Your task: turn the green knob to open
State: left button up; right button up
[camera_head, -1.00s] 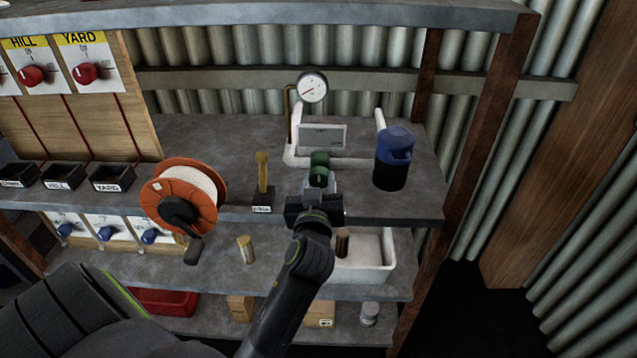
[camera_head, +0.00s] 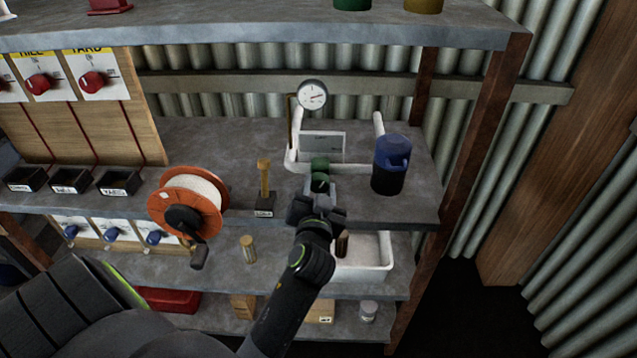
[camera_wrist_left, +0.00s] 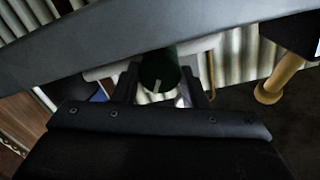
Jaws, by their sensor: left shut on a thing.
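The green knob (camera_head: 319,184) sits on the front of the white pipework, on the middle shelf. A light mark on its face is tilted in the head view. My left gripper (camera_head: 318,194) is shut on the knob from the front, its body rolled a little. In the left wrist view the dark green knob (camera_wrist_left: 159,72) shows between my two fingers (camera_wrist_left: 163,86), with a pale line on its face. A round gauge (camera_head: 312,95) stands above the pipe with its needle toward the right. My right gripper is out of view.
A blue and black jug (camera_head: 392,164) stands close right of the knob. A wooden-handled tool in a labelled holder (camera_head: 264,206) and an orange cable reel (camera_head: 187,203) are to the left. A white tub (camera_head: 364,266) is on the shelf below my gripper.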

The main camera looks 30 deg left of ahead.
pick_arm(q)
jog(key=shift+r+m+p, duration=0.15)
jog(key=shift+m+p, duration=0.3)
jog(key=shift+m, duration=0.45)
jog(key=m+p, duration=0.1)
jog(key=m, duration=0.1)
jog(key=shift+m, duration=0.4)
jog(key=m+p, duration=0.2)
jog(key=m, duration=0.1)
jog(key=shift+d, duration=0.1)
jog(key=shift+w+m+p, duration=0.1)
jog(key=shift+m+p, duration=0.65)
jog(key=shift+m, duration=1.05)
jog(key=o, duration=1)
jog(key=shift+f, duration=0.2)
jog(key=shift+y, duration=0.3)
